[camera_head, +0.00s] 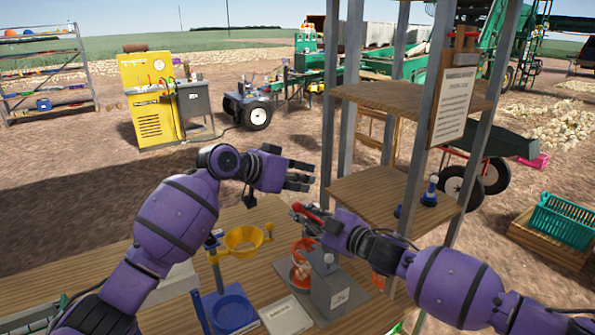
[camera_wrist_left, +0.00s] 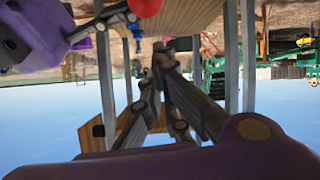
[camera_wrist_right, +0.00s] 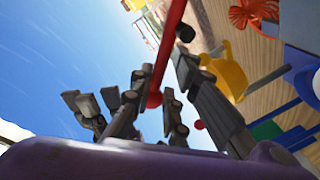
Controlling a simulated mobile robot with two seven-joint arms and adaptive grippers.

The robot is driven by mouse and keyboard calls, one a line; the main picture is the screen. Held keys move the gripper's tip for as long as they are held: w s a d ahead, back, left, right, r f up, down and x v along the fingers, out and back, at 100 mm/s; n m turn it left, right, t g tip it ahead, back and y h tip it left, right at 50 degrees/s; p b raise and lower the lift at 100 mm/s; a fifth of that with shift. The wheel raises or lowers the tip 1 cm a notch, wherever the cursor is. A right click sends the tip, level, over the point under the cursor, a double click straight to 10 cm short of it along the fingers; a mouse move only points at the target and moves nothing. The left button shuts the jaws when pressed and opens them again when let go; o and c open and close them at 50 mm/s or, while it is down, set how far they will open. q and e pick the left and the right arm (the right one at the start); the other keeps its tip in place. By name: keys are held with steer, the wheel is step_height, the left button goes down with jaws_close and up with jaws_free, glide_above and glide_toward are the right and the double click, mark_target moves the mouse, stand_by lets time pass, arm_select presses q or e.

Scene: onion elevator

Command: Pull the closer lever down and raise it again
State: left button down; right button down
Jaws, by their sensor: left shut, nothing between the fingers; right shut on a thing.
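A red lever (camera_head: 299,208) shows at the fingertips of my right gripper (camera_head: 308,213), above the workbench. In the right wrist view, the red bar (camera_wrist_right: 171,40) runs between the fingers of my right gripper (camera_wrist_right: 160,85), which is shut on it. The lever's base is partly hidden by the gripper. My left gripper (camera_head: 300,175) is shut and empty, just above and behind the right one, apart from the lever. A red ball (camera_wrist_left: 146,6) shows at the top edge of the left wrist view.
The workbench (camera_head: 262,285) holds a yellow funnel (camera_head: 243,241) on a blue stand, a grey block (camera_head: 335,292) and a red-orange coiled piece (camera_head: 301,262). A post frame with wooden shelves (camera_head: 385,195) stands close behind the right arm. A yellow machine (camera_head: 150,95) stands farther off.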

mark_target(294, 204)
arm_select(q)
steer(key=shift+s+a+f, duration=0.7)
steer(key=shift+s+f, duration=0.05)
steer(key=shift+f, duration=0.05)
arm_select(e)
steer(key=shift+s+f, duration=0.1)
steer(key=shift+f, duration=0.15)
arm_select(q)
steer(key=shift+s+a+f, duration=0.55)
steer(key=shift+a+f, duration=0.1)
steer(key=shift+f, duration=0.35)
arm_select(e)
steer(key=shift+r, duration=0.15)
arm_select(q)
steer(key=shift+s+a+f, duration=0.1)
arm_select(e)
steer(key=c, duration=1.6)
jaws_free()
steer(key=shift+r, duration=0.15)
